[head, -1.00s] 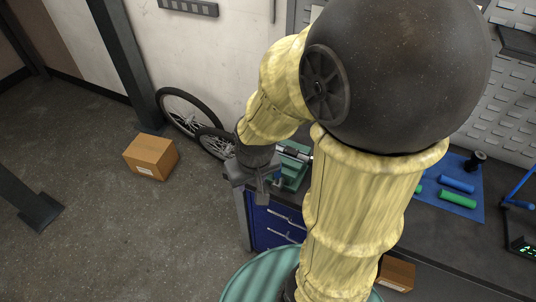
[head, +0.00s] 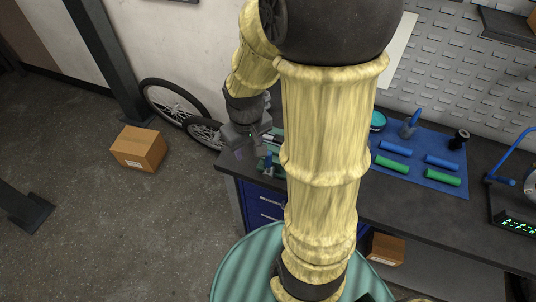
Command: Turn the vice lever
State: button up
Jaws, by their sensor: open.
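The green vice (head: 276,161) is at the left end of the dark workbench in the head view. Most of it is hidden behind my arm and my gripper. Some bare metal shows beside my gripper, but I cannot tell which part is the lever. My gripper (head: 256,158) is open and points down over the bench's left end, close to the vice. I see nothing held in it. Whether a finger touches the vice or its lever cannot be told.
The workbench (head: 400,210) extends right, with blue drawers (head: 262,206) below. A blue mat (head: 430,142) carries blue and green cylinders. A cardboard box (head: 139,148) sits on the floor at left, near bicycle wheels (head: 172,103) by the wall. Floor between box and bench is clear.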

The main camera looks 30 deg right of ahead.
notch_tip(320, 180, up, 3)
jog(key=n+g+p, duration=0.1)
jog(key=p, duration=0.2)
send_over(268, 159)
jog(key=shift+w+d+f, duration=0.2)
jog(key=shift+w+d, duration=0.15)
jog(key=shift+w, duration=0.15)
jog(key=shift+f, duration=0.1)
notch_tip(268, 159, down, 17)
jog(key=shift+f, duration=0.15)
grip_shut()
